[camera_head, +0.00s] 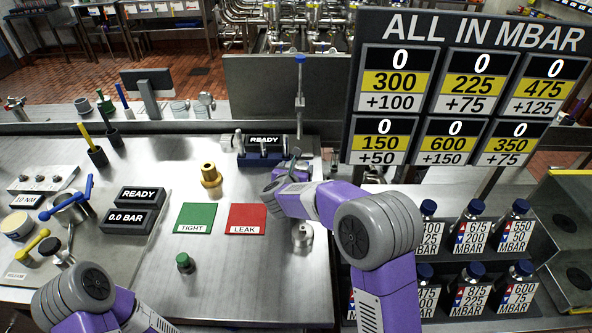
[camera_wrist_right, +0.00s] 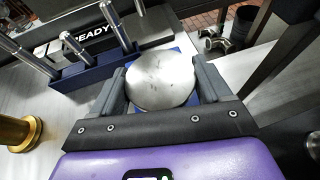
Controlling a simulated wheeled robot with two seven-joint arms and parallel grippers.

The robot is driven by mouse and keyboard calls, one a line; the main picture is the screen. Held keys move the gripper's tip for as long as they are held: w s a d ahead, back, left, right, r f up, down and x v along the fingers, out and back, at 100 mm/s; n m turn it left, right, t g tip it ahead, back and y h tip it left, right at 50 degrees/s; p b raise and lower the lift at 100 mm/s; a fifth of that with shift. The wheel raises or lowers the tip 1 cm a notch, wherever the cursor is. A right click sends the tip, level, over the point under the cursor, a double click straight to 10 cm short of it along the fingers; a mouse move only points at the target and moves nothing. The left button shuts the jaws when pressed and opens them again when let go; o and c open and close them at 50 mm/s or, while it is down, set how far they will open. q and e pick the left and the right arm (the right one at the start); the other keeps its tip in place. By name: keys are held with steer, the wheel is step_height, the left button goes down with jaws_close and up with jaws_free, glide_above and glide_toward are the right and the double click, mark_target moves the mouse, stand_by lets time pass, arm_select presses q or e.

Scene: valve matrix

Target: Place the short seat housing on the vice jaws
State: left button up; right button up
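A round silver metal piece, which I take to be the short seat housing (camera_wrist_right: 160,80), fills the space between the fingers of my right gripper (camera_wrist_right: 162,88). Both fingers appear to touch its sides. A blue surface, probably part of the vice (camera_wrist_right: 186,46), shows around and beneath the piece. I cannot tell whether the piece rests on the jaws. In the head view my right gripper (camera_head: 288,183) is at the back of the bench, mostly hidden by its own wrist. My left arm shows at lower left; its gripper is out of view.
A blue rack (camera_wrist_right: 95,70) with upright metal pins stands beside the gripper, before a READY display (camera_head: 264,140). A brass fitting (camera_head: 210,174), green TIGHT pad (camera_head: 195,218), red LEAK pad (camera_head: 246,219) and steel piece (camera_head: 302,236) are nearby. The front bench is largely clear.

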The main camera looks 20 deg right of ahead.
steer(key=o, duration=0.4)
steer(key=shift+c, duration=0.2)
steer(key=shift+r, duration=0.1)
steer(key=shift+r+p, duration=0.2)
steer(key=shift+p, duration=0.2)
steer(key=v, duration=1.2)
